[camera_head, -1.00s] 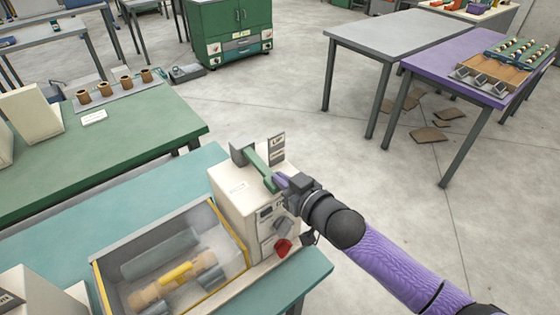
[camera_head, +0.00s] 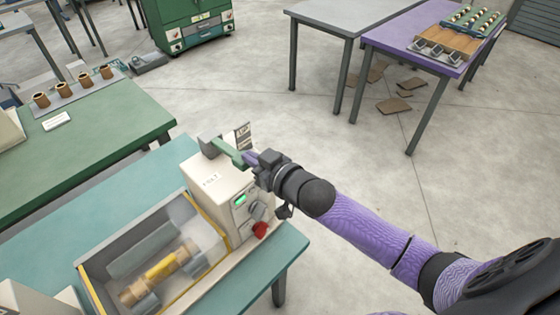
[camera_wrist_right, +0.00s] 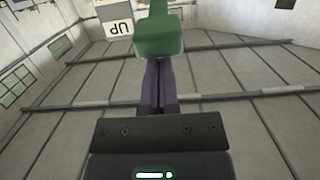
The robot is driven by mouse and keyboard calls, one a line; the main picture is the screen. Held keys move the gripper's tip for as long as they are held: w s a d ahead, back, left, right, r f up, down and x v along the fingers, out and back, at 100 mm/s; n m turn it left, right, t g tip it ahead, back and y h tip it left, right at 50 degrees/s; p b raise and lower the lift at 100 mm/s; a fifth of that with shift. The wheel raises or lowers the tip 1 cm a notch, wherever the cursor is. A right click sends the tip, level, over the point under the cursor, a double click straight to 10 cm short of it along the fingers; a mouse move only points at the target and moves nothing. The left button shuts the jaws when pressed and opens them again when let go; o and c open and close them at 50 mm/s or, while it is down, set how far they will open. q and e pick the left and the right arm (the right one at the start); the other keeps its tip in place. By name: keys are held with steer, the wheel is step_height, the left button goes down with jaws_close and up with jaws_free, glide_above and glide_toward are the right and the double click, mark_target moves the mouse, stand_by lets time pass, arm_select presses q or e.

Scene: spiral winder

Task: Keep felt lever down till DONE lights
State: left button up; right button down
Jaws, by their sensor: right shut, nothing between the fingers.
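The felt lever (camera_head: 229,151) is a green bar on top of the cream winder box (camera_head: 212,180), marked FELT. My right gripper (camera_head: 250,158) is shut and empty, its purple fingers at the lever's near end. In the right wrist view the shut fingers (camera_wrist_right: 158,85) reach the green lever end (camera_wrist_right: 158,38); whether they touch or press it is hard to tell. A small window (camera_head: 240,199) on the box front glows green; its lettering is too small to read. My left gripper is out of view.
An UP sign (camera_wrist_right: 118,28) stands behind the lever. A red knob (camera_head: 260,230) is low on the box front. A yellow-edged trough (camera_head: 150,262) with a wound roll (camera_head: 160,273) is at left. A green table (camera_head: 85,140) lies beyond; open floor is to the right.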

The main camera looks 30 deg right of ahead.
steer(key=v, duration=0.9)
steer(key=shift+s+d+f, duration=0.15)
steer(key=shift+s+f, duration=0.05)
steer(key=shift+s, duration=0.25)
steer(key=shift+f, duration=0.1)
steer(key=s+d+f+m+g+h+b, duration=0.1)
steer(key=s+d+f+g+h+b, duration=0.2)
steer(key=f, duration=0.8)
steer(key=s+d+f+g+b, duration=0.1)
steer(key=s+f+b, duration=0.25)
steer(key=f, duration=0.85)
steer(key=s+d+f+m+g+h+b, duration=0.15)
steer(key=f+b, duration=0.25)
steer(key=f, duration=0.7)
steer(key=s+a+f+g+b, duration=0.2)
steer(key=s+f+g+b, duration=0.1)
steer(key=s+f, duration=0.7)
steer(key=s+a+f+n+g+h+b, duration=0.1)
steer(key=s+a+f+g+b, duration=0.2)
steer(key=s+f+g, duration=0.3)
steer(key=s+f+b, duration=0.1)
steer(key=s+f, duration=0.3)
steer(key=s, duration=0.4)
steer(key=shift+s+f+b, duration=0.2)
steer(key=shift+f+b, duration=0.05)
steer(key=shift+b, duration=0.05)
steer(key=shift+w, duration=0.1)
